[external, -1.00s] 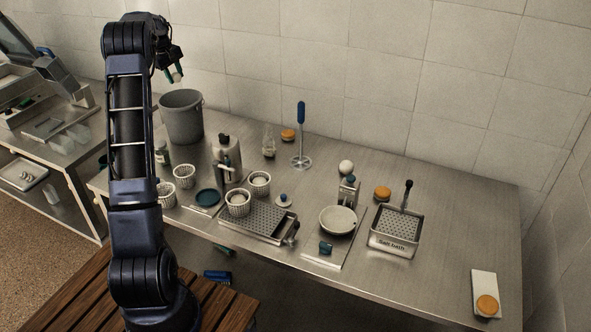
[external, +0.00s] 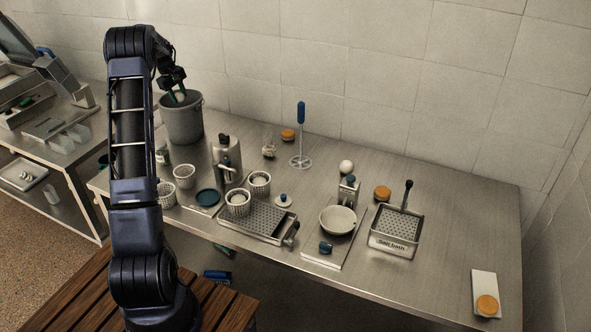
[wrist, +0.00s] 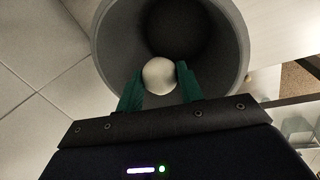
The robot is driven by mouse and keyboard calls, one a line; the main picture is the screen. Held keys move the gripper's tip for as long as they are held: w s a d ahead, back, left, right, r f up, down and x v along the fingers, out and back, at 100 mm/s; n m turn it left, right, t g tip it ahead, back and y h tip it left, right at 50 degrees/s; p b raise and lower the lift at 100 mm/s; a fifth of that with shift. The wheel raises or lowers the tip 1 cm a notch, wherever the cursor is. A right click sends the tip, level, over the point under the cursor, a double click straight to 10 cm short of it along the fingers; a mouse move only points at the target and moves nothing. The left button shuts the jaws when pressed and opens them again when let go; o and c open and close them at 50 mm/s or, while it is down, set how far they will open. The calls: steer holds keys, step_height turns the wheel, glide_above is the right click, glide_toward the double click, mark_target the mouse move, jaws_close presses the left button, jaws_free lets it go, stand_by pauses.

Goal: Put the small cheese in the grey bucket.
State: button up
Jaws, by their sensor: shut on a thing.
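The grey bucket (external: 183,124) stands at the back left of the steel table. My gripper (external: 178,96) points down at the bucket's mouth, with its green fingertips at about rim height. In the wrist view my gripper (wrist: 160,80) is shut on the small white cheese (wrist: 159,75), one green finger on each side. The cheese shows against the inside of the bucket (wrist: 226,45), over its opening. How deep it is inside the rim I cannot tell.
A steel canister (external: 226,160) and several perforated baskets (external: 184,176) stand in front of the bucket. A blue-handled tool (external: 301,135) stands upright at the back. The tiled wall (external: 260,60) is close behind the bucket.

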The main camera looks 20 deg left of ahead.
mark_target(178, 94)
steer(key=shift+f, duration=0.2)
steer(key=o, duration=1)
steer(key=shift+o, duration=0.2)
steer(key=shift+w+v, duration=0.25)
steer(key=shift+v, duration=0.9)
steer(key=shift+w+v, duration=0.25)
steer(key=shift+v, duration=0.85)
steer(key=shift+w+v, duration=0.25)
steer(key=shift+v, duration=0.9)
steer(key=shift+d+r, duration=0.25)
